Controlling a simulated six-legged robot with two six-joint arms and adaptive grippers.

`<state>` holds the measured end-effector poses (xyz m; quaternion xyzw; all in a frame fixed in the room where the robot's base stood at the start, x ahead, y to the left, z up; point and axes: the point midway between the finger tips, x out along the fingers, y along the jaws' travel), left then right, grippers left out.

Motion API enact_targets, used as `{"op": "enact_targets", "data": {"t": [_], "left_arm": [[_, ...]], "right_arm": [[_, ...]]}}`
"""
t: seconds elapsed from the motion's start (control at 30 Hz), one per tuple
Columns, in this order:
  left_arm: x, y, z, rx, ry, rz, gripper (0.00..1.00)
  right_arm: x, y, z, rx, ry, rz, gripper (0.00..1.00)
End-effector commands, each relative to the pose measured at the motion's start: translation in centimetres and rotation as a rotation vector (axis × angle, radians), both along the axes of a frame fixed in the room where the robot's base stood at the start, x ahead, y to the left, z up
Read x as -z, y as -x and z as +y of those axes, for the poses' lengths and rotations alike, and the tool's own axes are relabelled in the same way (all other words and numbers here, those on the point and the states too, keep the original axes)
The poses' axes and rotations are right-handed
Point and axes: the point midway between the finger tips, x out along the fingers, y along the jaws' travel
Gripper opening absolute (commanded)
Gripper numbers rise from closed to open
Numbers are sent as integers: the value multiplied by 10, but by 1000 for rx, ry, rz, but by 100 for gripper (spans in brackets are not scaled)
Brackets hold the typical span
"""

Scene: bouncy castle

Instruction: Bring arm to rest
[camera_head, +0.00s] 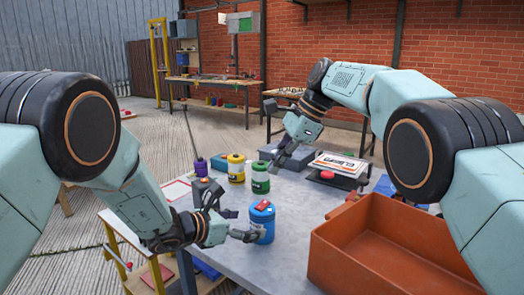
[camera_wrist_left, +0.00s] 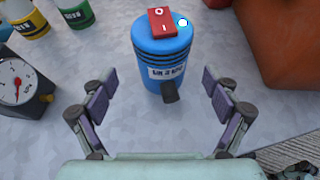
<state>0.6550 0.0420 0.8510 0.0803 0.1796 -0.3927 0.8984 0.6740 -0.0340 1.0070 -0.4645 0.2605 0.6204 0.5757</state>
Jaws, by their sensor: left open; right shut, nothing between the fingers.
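My left gripper (camera_head: 236,213) is open, low over the grey table. Its two fingers also show in the left wrist view (camera_wrist_left: 160,108), spread apart with nothing between them. A blue canister (camera_head: 262,228) stands upright just beyond the fingers; it also shows in the left wrist view (camera_wrist_left: 162,55). A red switch-like block (camera_wrist_left: 162,21) lies on its lid. My right gripper (camera_head: 282,158) is shut and empty, pointing down over the back of the table near the green canister (camera_head: 260,182).
An orange bin (camera_head: 345,275) fills the table's right front. A yellow canister (camera_head: 236,172) and a purple one (camera_head: 201,168) stand at the back left. A dial gauge (camera_wrist_left: 18,85) sits left of the left gripper. A red button (camera_head: 327,175) is at the back right.

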Motion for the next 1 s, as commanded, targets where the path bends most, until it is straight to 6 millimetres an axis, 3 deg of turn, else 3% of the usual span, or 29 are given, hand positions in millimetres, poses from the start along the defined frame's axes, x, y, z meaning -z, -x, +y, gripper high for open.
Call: {"op": "enact_targets", "data": {"t": [1.0], "left_arm": [[7,-11,-11,-1,-2,1,88]], "right_arm": [[-9,4,-3,-568,-13,-402,0]]}}
